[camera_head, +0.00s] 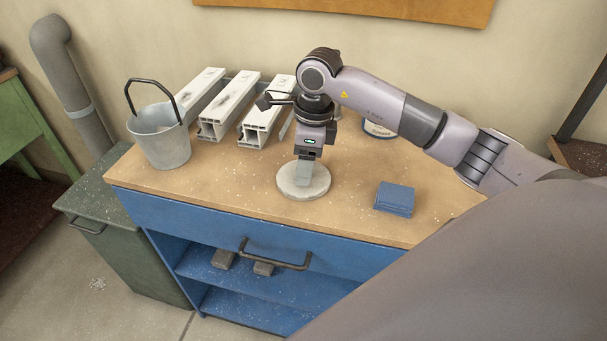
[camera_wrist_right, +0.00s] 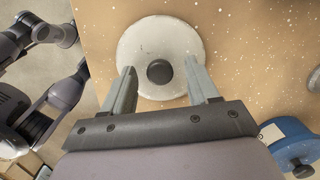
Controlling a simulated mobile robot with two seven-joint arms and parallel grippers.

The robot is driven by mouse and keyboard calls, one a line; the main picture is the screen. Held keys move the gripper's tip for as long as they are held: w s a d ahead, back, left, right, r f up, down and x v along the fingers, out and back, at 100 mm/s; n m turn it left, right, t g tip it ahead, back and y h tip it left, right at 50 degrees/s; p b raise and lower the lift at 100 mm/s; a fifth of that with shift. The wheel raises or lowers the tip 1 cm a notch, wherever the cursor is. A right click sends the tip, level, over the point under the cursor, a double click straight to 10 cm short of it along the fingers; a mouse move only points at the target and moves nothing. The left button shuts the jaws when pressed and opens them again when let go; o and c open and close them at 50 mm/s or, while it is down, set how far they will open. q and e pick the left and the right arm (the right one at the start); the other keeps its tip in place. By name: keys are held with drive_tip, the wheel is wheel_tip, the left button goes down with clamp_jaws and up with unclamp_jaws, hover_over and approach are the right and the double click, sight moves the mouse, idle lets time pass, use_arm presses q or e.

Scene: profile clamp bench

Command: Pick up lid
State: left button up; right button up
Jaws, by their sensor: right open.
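The lid (camera_head: 303,190) is a pale round disc lying flat on the wooden bench top near its front edge. In the right wrist view the lid (camera_wrist_right: 140,52) shows a dark round knob (camera_wrist_right: 160,71) at its middle. My right gripper (camera_head: 304,172) points down over the lid. It also shows in the right wrist view (camera_wrist_right: 162,80), open, with one finger on each side of the knob and gaps between. In the head view the fingers hide the knob. I cannot tell whether the fingertips touch the disc. My left gripper is not in view.
A metal bucket (camera_head: 162,138) stands on the bench's left side. Several white profiles (camera_head: 230,100) lie behind. A blue block (camera_head: 394,198) lies to the right, and a partly hidden container (camera_head: 379,130) stands behind my arm. The bench top (camera_head: 235,180) is clear left of the lid.

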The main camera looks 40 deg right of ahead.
clamp_jaws()
drive_tip(key=shift+r, duration=0.15)
